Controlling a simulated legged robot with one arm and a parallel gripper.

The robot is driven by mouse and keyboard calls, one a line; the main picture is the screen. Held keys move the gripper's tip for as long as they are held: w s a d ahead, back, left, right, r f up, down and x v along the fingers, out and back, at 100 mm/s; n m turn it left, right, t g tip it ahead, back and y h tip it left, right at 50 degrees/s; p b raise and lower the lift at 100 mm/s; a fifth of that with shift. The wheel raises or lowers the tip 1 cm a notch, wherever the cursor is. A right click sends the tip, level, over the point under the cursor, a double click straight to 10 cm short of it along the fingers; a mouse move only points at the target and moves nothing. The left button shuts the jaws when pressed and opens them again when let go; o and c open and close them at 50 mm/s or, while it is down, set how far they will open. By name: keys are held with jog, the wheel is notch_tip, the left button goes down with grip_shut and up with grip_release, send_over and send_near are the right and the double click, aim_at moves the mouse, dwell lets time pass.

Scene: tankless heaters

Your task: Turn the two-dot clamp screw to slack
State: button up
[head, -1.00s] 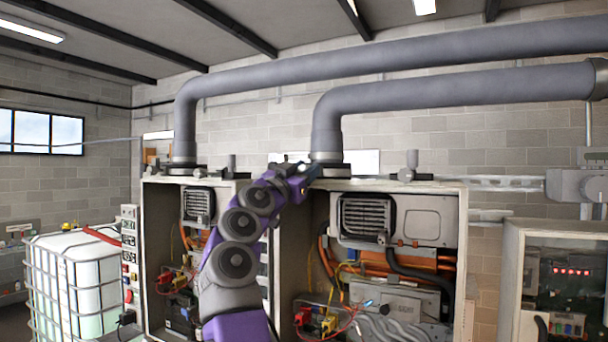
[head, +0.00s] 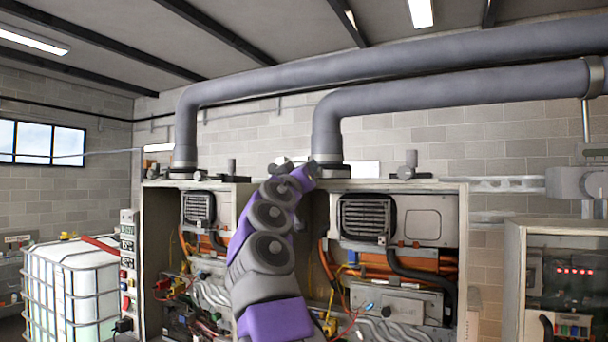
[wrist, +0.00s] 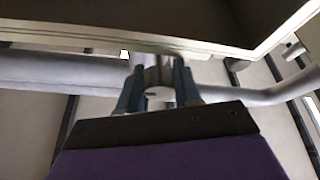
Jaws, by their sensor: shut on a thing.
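My gripper (wrist: 158,80) shows in the wrist view with its two blue-grey fingers closed around a grey cylindrical piece (wrist: 158,94), which looks like a clamp screw. No dots can be read on it. In the head view my gripper (head: 311,169) is small, at the top of the middle cabinet, just left of the base of the nearer flue pipe (head: 328,140). The held piece is hidden there behind my arm. Similar grey upright knobs stand on the cabinet tops, one at the right (head: 411,160) and one at the left (head: 231,165).
The open right heater cabinet (head: 463,260) holds a fan grille, orange pipes and loose wires. The left cabinet (head: 150,240) is partly behind my arm. A caged white tank (head: 70,285) stands at left. A cabinet with red lights (head: 512,280) stands at right.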

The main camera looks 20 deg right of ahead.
jog(key=shift+a+r+n+t+y, duration=0.1)
jog(key=shift+r+n+t+y, duration=0.1)
jog(key=shift+n, duration=0.35)
jog(key=shift+a+r+n+t+y, duration=0.1)
jog(key=shift+n+t+y, duration=0.1)
jog(key=shift+n, duration=0.35)
jog(key=o, duration=0.7)
jog(key=shift+c, duration=0.2)
jog(key=shift+o, duration=0.8)
jog(key=shift+w+d+f, duration=0.1)
jog(key=shift+w+f, duration=0.1)
jog(key=shift+w, duration=0.1)
jog(key=shift+o, duration=1.1)
jog(key=shift+s+d, duration=0.1)
jog(key=shift+d, duration=0.05)
jog(key=shift+f, duration=0.1)
jog(key=shift+f, duration=0.1)
